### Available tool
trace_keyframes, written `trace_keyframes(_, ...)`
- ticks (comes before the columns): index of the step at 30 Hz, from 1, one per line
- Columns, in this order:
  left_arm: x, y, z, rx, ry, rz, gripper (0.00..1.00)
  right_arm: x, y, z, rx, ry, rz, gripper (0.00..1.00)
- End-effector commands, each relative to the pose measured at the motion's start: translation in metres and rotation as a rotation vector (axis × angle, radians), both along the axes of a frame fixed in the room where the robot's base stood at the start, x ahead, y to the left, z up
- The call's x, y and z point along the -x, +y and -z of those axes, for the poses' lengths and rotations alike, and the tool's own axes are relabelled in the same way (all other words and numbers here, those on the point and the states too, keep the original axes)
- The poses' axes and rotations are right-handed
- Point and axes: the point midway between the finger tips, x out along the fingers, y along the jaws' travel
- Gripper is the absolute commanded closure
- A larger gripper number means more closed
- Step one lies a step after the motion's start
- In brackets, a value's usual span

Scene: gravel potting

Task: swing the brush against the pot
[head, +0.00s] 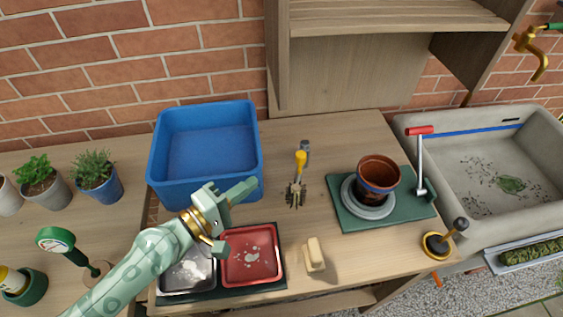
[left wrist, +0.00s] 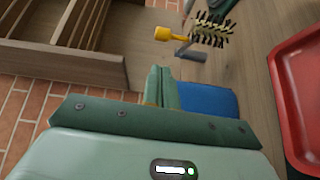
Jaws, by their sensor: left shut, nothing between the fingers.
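The brush (head: 299,166) has a yellow handle and dark and pale bristles. It lies on the bench right of the blue bin, and it also shows at the top of the left wrist view (left wrist: 212,28). The brown pot (head: 378,174) stands upright on a grey saucer (head: 361,208) on a green mat (head: 345,221). My left gripper (head: 250,187) is shut and empty, above the bench by the front of the blue bin, left of the brush and apart from it. Its fingers show together in the left wrist view (left wrist: 161,88). My right gripper is out of view.
A blue bin (head: 205,150) stands behind my left gripper, and a red tray (head: 252,256) lies below it. A red-handled upright rod (head: 420,160) stands on the mat right of the pot. A pale block (head: 314,255) lies in front. The sink (head: 485,165) is at right.

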Motion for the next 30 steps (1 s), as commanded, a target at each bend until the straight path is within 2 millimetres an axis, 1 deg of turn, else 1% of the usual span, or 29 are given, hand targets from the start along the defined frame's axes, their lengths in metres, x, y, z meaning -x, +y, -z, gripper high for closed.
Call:
trace_keyframes(5,-0.002,-0.002,0.0,0.0,0.0,0.0,1.0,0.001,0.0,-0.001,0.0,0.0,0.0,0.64)
trace_keyframes(8,-0.009,-0.008,-0.001,0.001,-0.002,-0.001,1.0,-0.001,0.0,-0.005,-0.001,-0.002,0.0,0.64)
trace_keyframes(15,-0.041,-0.037,-0.002,0.001,-0.002,0.0,1.0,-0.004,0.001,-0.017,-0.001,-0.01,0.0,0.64)
trace_keyframes(21,-0.064,-0.057,0.002,0.0,0.0,-0.001,1.0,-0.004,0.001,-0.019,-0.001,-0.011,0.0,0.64)
trace_keyframes(24,-0.071,-0.063,0.003,-0.001,0.001,0.0,1.0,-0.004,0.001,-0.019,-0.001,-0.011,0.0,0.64)
trace_keyframes(30,-0.075,-0.067,0.004,-0.002,0.001,0.001,1.0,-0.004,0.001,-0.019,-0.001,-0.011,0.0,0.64)
